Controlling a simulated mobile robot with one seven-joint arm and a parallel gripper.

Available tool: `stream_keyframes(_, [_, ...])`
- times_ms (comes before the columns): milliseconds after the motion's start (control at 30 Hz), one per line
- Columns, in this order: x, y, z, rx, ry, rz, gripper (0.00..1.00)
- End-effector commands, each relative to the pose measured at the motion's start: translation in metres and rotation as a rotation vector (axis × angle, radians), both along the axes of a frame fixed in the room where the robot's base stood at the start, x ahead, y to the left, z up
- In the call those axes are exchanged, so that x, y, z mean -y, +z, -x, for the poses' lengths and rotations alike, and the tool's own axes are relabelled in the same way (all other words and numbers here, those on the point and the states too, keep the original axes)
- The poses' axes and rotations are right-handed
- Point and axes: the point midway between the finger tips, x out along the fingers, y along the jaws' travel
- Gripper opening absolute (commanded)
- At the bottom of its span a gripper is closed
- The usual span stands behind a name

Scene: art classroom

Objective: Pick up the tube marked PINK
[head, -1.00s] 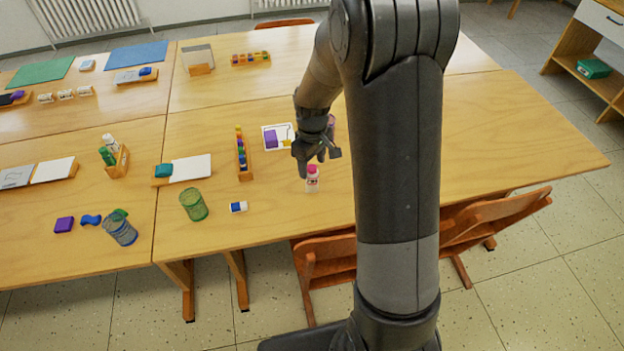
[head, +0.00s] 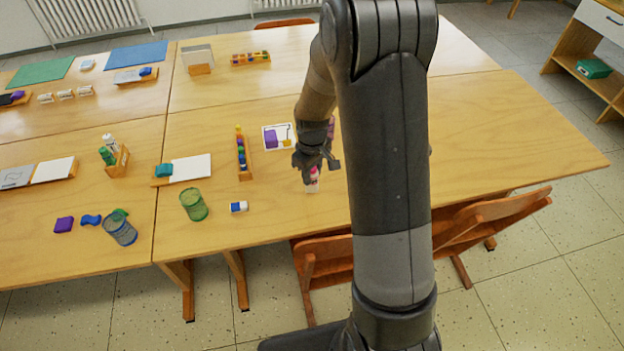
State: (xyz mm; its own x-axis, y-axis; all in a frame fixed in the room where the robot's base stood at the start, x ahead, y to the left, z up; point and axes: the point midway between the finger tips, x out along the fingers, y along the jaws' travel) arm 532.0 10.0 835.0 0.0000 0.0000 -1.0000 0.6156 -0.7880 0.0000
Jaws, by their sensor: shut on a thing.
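The tube with the pink cap (head: 313,186) stands upright on the wooden table, near its front edge. Its white lower body shows, but any lettering is too small to read. My gripper (head: 312,172) has come down over the tube from above and is shut on it.
A small white and blue block (head: 238,206) and a green mesh cup (head: 194,205) stand to the left. A rack of coloured pieces (head: 242,158) and a white card with a purple block (head: 276,137) lie behind. Chairs (head: 330,260) stand at the front edge. The table's right side is clear.

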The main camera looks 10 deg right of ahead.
Motion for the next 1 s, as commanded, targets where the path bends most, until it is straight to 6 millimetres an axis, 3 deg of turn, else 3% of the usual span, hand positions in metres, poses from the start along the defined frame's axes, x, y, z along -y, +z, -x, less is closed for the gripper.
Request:
stream_keyframes(167, [0.000,0.000,0.000,0.000,0.000,0.000,0.08])
stream_keyframes(533, [0.000,0.006,-0.001,0.002,0.000,0.000,0.08])
stream_keyframes(800, [0.000,0.044,-0.001,0.005,-0.001,0.000,0.08])
stream_keyframes(1000, [0.043,0.071,0.024,0.004,-0.006,0.001,0.08])
